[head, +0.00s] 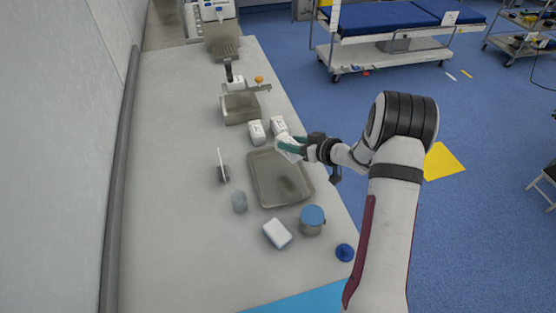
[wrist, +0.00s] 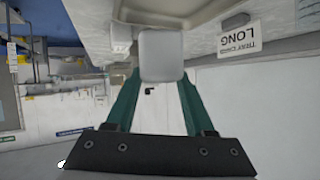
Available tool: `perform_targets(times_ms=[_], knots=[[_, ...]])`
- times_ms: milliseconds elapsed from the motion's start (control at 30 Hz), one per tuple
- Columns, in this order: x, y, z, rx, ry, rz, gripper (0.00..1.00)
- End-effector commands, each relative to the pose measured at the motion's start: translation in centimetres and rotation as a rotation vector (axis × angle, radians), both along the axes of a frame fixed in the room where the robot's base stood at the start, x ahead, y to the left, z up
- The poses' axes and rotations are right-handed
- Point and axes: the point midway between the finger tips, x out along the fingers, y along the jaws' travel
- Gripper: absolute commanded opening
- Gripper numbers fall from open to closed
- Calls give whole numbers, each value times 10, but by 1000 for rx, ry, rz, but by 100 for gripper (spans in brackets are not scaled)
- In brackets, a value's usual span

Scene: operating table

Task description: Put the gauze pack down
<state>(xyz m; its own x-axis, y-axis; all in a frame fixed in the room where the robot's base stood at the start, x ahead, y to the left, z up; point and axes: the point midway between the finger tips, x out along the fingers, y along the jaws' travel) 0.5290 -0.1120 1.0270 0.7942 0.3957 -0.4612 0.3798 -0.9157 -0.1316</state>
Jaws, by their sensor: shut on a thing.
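The gauze pack, a small white block (head: 284,151), is held between the teal fingers of my gripper (head: 293,146). In the wrist view the pale pack (wrist: 161,56) sits between the two fingertips (wrist: 160,82), with a finger on each side. My gripper is shut on it. In the head view the pack appears over the far edge of a shallow grey tray (head: 265,200), seemingly raised above the table. The tray looks empty, with a dark shadow in it.
Two white packs (head: 256,131) stand just beyond the tray, beside a grey bin (head: 241,108). An upright white card (head: 221,163) and a clear cup (head: 239,202) are left of the tray. A white block (head: 277,234) and a blue-lidded jar (head: 312,220) stand nearer.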

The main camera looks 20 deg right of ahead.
Motion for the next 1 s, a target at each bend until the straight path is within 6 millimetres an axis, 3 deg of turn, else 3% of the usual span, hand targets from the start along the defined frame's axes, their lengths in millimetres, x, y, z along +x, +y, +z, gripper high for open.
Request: perform_targets(times_ms=[33, 167, 433, 767, 800, 967, 1000], knots=[[9, 12, -9, 1, 2, 5, 0], [25, 31, -24, 0, 1, 1, 0], [29, 36, -65, 0, 2, -3, 0], [29, 35, -70, -1, 0, -3, 0], [29, 35, -70, -1, 0, -3, 55], [29, 35, -70, -1, 0, -3, 84], [29, 35, -70, -1, 0, -3, 84]])
